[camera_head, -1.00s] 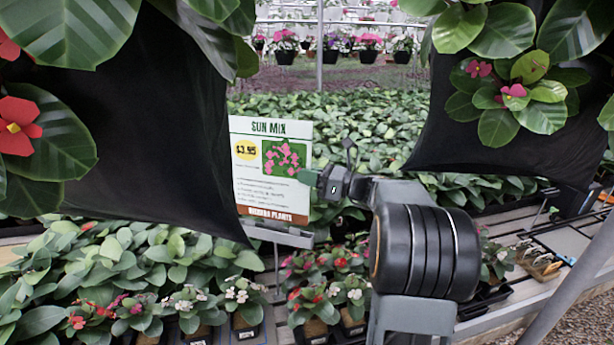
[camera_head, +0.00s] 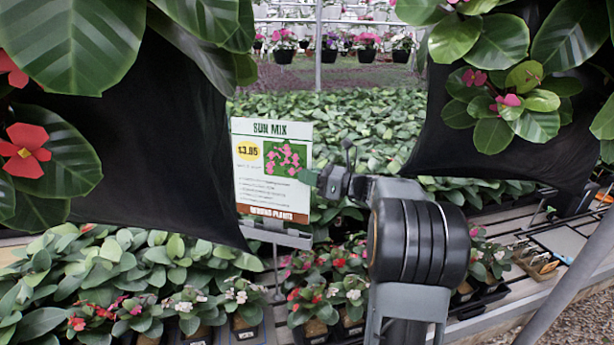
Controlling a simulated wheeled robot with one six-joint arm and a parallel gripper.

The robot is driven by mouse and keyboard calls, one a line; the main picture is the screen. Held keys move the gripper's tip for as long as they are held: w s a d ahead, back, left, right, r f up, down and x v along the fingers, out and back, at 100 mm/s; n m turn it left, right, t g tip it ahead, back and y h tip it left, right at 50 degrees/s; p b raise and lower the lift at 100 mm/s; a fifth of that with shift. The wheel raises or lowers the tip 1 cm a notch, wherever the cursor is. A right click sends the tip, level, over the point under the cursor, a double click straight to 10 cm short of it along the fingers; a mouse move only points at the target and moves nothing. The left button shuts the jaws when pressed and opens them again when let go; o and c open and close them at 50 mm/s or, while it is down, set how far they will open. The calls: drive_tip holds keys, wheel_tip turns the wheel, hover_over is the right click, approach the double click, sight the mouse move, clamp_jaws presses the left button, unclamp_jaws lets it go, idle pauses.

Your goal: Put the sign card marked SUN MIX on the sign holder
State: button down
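The sign card marked SUN MIX (camera_head: 258,187) is upright, with a $3.95 price spot, a picture of pink flowers and a brown bottom strip. My gripper (camera_head: 309,178) is at the card's right edge and looks shut on it; the far finger is hard to make out. The sign holder (camera_head: 277,236) is a grey rail on a thin stake above the potted plants. The card's bottom edge is right at the top of the rail; I cannot tell whether it is seated in it.
Black hanging planters with big leaves and red or pink flowers crowd the left (camera_head: 150,150) and right (camera_head: 475,135). Potted flowers (camera_head: 205,300) fill the bench below. A tray (camera_head: 535,262) with small items lies on the bench at right.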

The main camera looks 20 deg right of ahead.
sight(307, 204)
drive_tip(key=shift+f, duration=0.1)
idle(0.3)
drive_tip(key=shift+s+a+f+b, duration=0.1)
drive_tip(key=shift+f+b, duration=0.35)
drive_tip(key=shift+f, duration=0.35)
drive_tip(key=shift+s+a+f+b, duration=0.1)
drive_tip(key=shift+f+b, duration=0.3)
drive_tip(key=shift+f, duration=0.55)
drive_tip(key=shift+s+a+f+b, duration=0.15)
drive_tip(key=shift+f+b, duration=0.55)
drive_tip(key=shift+f, duration=0.65)
drive_tip(key=c, duration=1.2)
unclamp_jaws()
drive_tip(key=shift+c, duration=0.2)
drive_tip(key=b+v, duration=0.2)
drive_tip(key=v, duration=1.2)
